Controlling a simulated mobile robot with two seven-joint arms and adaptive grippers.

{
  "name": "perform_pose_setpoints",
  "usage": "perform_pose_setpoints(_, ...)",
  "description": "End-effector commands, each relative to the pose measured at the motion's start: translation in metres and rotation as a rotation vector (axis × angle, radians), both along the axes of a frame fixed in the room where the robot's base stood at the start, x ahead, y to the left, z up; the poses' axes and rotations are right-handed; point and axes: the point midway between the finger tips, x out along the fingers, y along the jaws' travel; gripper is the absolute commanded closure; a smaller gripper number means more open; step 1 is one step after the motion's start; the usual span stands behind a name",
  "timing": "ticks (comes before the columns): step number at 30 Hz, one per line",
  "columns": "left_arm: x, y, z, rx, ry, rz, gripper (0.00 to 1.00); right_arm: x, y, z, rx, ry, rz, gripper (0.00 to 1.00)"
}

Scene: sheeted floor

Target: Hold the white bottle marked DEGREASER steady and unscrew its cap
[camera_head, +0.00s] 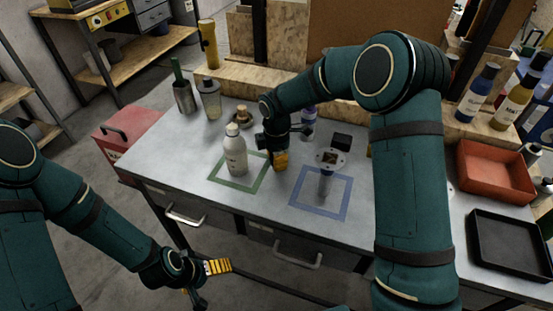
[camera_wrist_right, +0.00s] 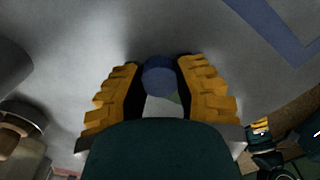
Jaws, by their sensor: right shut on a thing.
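The white bottle (camera_head: 235,154) with a pale cap stands upright inside the green square on the bench; I cannot read its label. My right gripper (camera_head: 280,160) is just right of the bottle, apart from it, with its fingers pointing down. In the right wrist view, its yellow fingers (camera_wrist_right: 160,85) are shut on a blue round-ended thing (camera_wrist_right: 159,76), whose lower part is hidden. In the head view, the fingers hide that thing. My left gripper (camera_head: 207,280) is open and empty, low in front of the bench, well away from the bottle.
A blue taped square (camera_head: 321,211) lies right of the green one, with a grey stand (camera_head: 328,163) at its back. A purple-capped bottle (camera_head: 308,120) stands behind my right gripper. A red tray (camera_head: 494,170) and a black tray (camera_head: 510,252) are at the right.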

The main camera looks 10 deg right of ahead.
Motion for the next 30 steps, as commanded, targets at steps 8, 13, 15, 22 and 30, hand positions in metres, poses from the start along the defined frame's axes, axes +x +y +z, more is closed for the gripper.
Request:
perform_pose_setpoints(8, 0.000, 0.000, -0.001, 0.000, -0.001, 0.000, 0.00, 0.000, 0.000, -0.003, 0.000, 0.000, 0.000, 0.45)
perform_pose_setpoints(13, 0.000, 0.000, -0.001, 0.000, -0.001, 0.000, 0.00, 0.000, 0.000, -0.003, 0.000, 0.000, 0.000, 0.45)
perform_pose_setpoints(15, 0.000, 0.000, -0.001, 0.000, -0.001, 0.000, 0.00, 0.000, 0.000, -0.001, 0.000, 0.000, 0.000, 0.45)
perform_pose_setpoints(22, -0.001, 0.000, 0.006, 0.000, 0.002, 0.000, 0.00, 0.001, 0.000, 0.025, 0.001, -0.003, 0.000, 0.45)
perform_pose_setpoints(30, -0.003, 0.000, 0.019, -0.001, 0.008, -0.002, 0.00, 0.001, 0.001, 0.082, 0.001, -0.003, -0.001, 0.45)
